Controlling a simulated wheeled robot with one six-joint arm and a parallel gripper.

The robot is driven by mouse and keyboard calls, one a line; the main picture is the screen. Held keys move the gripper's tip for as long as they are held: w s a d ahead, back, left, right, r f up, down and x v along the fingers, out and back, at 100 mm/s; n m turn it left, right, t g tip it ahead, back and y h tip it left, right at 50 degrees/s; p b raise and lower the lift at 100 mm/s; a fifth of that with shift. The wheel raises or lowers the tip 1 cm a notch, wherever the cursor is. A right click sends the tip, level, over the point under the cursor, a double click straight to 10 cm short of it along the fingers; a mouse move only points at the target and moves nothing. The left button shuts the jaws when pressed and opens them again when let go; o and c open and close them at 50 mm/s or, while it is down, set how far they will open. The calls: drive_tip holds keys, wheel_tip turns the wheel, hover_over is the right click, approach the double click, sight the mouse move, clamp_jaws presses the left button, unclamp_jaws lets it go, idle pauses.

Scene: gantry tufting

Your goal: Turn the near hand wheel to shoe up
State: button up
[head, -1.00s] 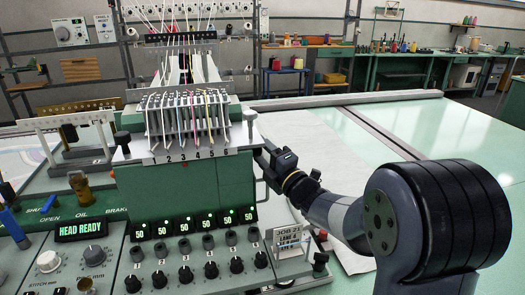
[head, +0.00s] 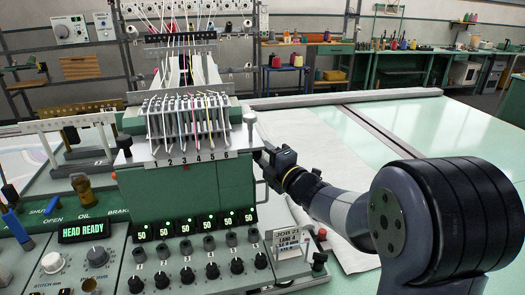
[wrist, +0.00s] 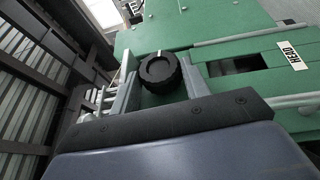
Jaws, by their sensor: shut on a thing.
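The near hand wheel (wrist: 160,73) is a round black knob with a short white mark at its upper rim in the wrist view. It sits at the side of the green machine head (wrist: 225,25). My gripper (wrist: 160,82) has its grey fingers on the two sides of the wheel and is shut on it. In the head view my gripper (head: 267,160) is against the right side of the green head (head: 190,195), and the wheel is hidden there. The shoe is not clearly visible.
A front panel carries several dark knobs (head: 212,271) and green "50" displays (head: 207,222). A job card (head: 287,243) stands just below my arm. A pale table (head: 440,150) with white fabric (head: 320,160) extends to the right. A "HEAD" label (wrist: 293,55) shows in the wrist view.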

drive_tip(key=o, duration=0.7)
drive_tip(key=b+v, duration=0.2)
drive_tip(key=v, duration=0.9)
drive_tip(key=shift+b, duration=0.35)
drive_tip(key=shift+a, duration=0.1)
